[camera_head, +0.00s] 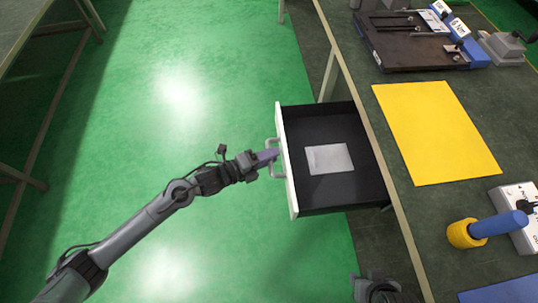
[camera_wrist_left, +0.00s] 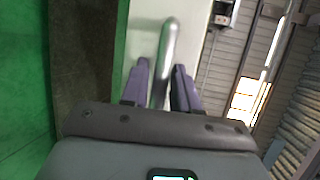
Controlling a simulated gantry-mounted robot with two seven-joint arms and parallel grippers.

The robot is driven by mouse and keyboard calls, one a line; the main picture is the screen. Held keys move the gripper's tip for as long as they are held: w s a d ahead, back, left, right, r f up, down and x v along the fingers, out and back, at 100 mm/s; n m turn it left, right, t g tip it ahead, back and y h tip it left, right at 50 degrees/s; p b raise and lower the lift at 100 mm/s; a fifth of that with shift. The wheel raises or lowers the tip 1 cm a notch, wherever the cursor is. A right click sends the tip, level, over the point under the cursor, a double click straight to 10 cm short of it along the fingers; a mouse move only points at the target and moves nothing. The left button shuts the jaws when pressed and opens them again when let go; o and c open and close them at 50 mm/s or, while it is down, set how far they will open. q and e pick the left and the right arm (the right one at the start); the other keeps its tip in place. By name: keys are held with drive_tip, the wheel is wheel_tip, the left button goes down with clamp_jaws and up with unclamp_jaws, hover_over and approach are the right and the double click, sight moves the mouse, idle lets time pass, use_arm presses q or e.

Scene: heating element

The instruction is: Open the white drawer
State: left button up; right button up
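The white drawer (camera_head: 288,165) is pulled out from under the table's left edge, and its black inside shows with a pale flat sheet (camera_head: 330,159) in it. Its pale, bar-like handle (camera_head: 273,159) is on the white front. My left gripper (camera_head: 268,156) is at this handle. In the left wrist view its two purple fingers (camera_wrist_left: 162,82) stand on either side of the metal handle bar (camera_wrist_left: 167,45) and appear shut on it, though contact is hard to see.
The dark table (camera_head: 405,200) carries a yellow mat (camera_head: 437,131), a black and blue fixture (camera_head: 415,42), and a blue and yellow handled tool (camera_head: 485,229) near a white control box (camera_head: 520,200). Green floor (camera_head: 190,150) left of the drawer is free. Another table (camera_head: 20,25) stands at the upper left.

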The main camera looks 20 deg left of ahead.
use_arm(q)
drive_tip(key=shift+o, duration=0.8)
drive_tip(key=shift+s+a, duration=0.1)
drive_tip(key=p+v, duration=0.2)
drive_tip(key=v, duration=0.8)
drive_tip(key=shift+s+a+r+p, duration=0.2)
drive_tip(key=shift+p, duration=0.15)
